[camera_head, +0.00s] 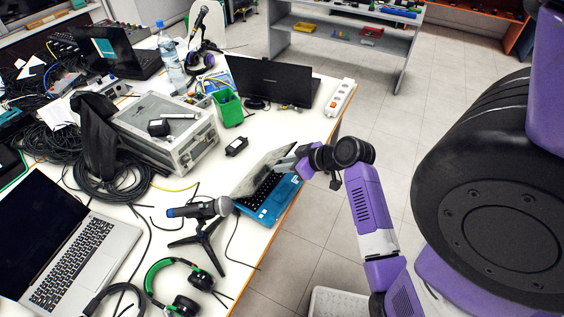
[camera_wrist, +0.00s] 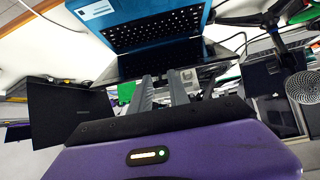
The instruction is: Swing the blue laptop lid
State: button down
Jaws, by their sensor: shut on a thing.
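The blue laptop (camera_head: 268,213) sits at the table's right edge in the head view, its black keyboard showing. Its lid (camera_head: 258,172) stands partly open, tilted over the keyboard. My gripper (camera_head: 288,162) reaches in from the right and is shut on the lid's edge. In the wrist view the blue base (camera_wrist: 85,12) and keyboard appear at the top, upside down. The dark lid (camera_wrist: 205,52) lies below them. My two grey fingers (camera_wrist: 163,92) meet the lid's edge; the exact contact is partly hidden.
A microphone on a small tripod (camera_head: 200,210) stands just left of the blue laptop. Green-trimmed headphones (camera_head: 180,285) and a silver laptop (camera_head: 85,255) are nearer. A metal case (camera_head: 165,130), green bin (camera_head: 228,108) and black laptop (camera_head: 270,80) stand behind.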

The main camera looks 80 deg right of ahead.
jog(key=shift+s, duration=0.1)
jog(key=shift+s+a+f+b, duration=0.2)
jog(key=shift+s+f+b, duration=0.35)
jog(key=shift+f, duration=0.2)
jog(key=shift+s+a+f+b, duration=0.2)
jog(key=shift+s+f+b, duration=0.3)
jog(key=shift+s+f, duration=0.15)
jog(key=shift+s+a+f+b, duration=0.2)
jog(key=shift+s+f+b, duration=0.3)
jog(key=shift+f, duration=0.3)
jog(key=shift+f, duration=0.1)
jog(key=shift+s+a+f+b, duration=0.1)
jog(key=shift+s+f+b, duration=0.25)
jog(key=shift+f+b, duration=0.4)
jog(key=shift+s+a+f+b, duration=0.15)
jog(key=shift+s+f+b, duration=0.35)
jog(key=shift+f, duration=0.45)
jog(key=shift+s+a+f+b, duration=0.1)
jog(key=shift+s+f+b, duration=0.15)
jog(key=shift+f+b, duration=0.55)
jog(key=shift+f, duration=0.2)
jog(key=f+b, duration=0.3)
jog(key=f, duration=0.1)
jog(key=shift+s+a, duration=0.15)
jog(key=shift+s, duration=0.15)
jog(key=c, duration=1.2)
grip_release()
jog(key=shift+r, duration=0.25)
